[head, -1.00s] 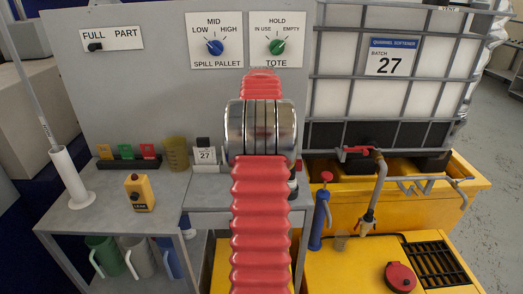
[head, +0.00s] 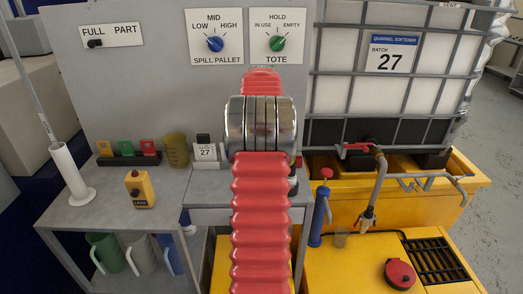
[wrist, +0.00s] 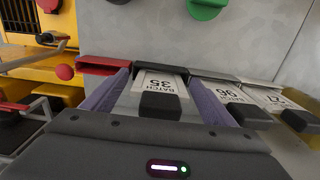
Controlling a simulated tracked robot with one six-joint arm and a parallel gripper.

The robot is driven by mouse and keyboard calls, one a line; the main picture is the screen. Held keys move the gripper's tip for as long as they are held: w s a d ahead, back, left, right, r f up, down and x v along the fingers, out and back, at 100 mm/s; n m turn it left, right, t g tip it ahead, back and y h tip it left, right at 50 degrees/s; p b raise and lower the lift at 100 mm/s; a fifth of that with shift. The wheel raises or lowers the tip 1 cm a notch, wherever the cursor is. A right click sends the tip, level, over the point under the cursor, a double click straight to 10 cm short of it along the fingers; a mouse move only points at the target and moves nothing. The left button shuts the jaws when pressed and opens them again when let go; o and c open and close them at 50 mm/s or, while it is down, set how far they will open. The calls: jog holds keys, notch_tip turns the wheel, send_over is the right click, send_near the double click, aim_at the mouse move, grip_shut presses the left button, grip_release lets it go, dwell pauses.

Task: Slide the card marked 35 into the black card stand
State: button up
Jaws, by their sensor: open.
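The card marked 35 (wrist: 160,83) is white with a black block (wrist: 160,106) at its near end, and shows upside down in the wrist view. Its far end meets a black card stand (wrist: 160,68); it appears to stand in it, but I cannot tell how deep. My gripper (wrist: 157,90) is open, with one purple-grey finger on each side of the card. Finger contact is unclear. In the head view my arm hides the gripper and card 35.
An empty red stand (wrist: 103,65) is left of the black one. Cards 96 (wrist: 228,94) and 27 (wrist: 273,98) stand close on the right; card 27 also shows in the head view (head: 205,152). A grey panel (head: 120,80) rises behind. A yellow beaker (head: 176,150) stands left.

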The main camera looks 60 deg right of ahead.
notch_tip(320, 180, up, 14)
jog(key=shift+f, duration=0.15)
dwell(0.7)
dwell(0.6)
dwell(0.4)
